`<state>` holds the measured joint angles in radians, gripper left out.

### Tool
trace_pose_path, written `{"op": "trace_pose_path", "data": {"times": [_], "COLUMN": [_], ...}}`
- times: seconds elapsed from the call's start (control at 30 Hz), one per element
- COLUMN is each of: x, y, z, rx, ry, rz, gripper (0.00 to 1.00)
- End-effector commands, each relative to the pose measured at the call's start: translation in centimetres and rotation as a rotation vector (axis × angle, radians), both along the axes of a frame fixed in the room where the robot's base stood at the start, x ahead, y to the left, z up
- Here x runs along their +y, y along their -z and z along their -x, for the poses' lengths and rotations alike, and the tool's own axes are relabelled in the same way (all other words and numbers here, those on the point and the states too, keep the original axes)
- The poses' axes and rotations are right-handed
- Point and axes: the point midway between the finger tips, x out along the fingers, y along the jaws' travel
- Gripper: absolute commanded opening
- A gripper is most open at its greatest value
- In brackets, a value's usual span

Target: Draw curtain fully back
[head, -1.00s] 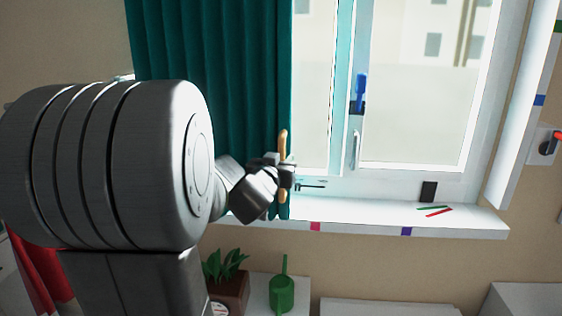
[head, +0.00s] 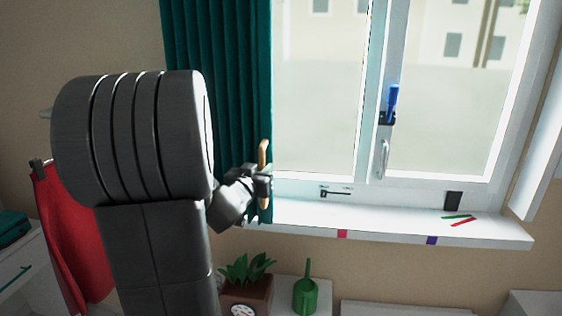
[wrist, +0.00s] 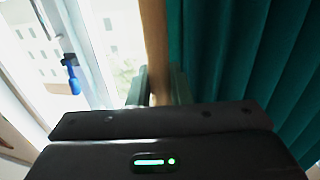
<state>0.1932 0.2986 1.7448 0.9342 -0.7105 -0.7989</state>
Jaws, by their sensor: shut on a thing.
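The teal curtain (head: 222,82) hangs in folds over the left part of the window, and its right edge is left of the clear glass. A wooden handle (head: 263,158) stands upright at that edge. My gripper (head: 264,182) is shut on the wooden handle, near the sill. In the wrist view the handle (wrist: 155,45) runs up between my two fingers (wrist: 158,88), with the curtain (wrist: 240,60) to its right and the window to its left. My arm hides part of the curtain's left side and lower end.
The white windowsill (head: 390,228) carries a dark block (head: 453,201) and red and green sticks (head: 460,220). A blue item (head: 392,102) sits on the window frame. A red cloth (head: 75,235) hangs at left.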

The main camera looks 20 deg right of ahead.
Motion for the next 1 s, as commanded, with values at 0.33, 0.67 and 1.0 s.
{"op": "trace_pose_path", "data": {"times": [0.33, 0.67, 1.0], "x": [5.0, 5.7, 5.6], "y": [0.0, 0.0, 0.0], "z": [-3.1, -3.5, -3.5], "rx": [0.001, -0.001, -0.001], "ry": [-0.001, -0.001, -0.001], "rz": [-0.001, -0.001, -0.001], "gripper": [0.0, 0.0, 0.38]}}
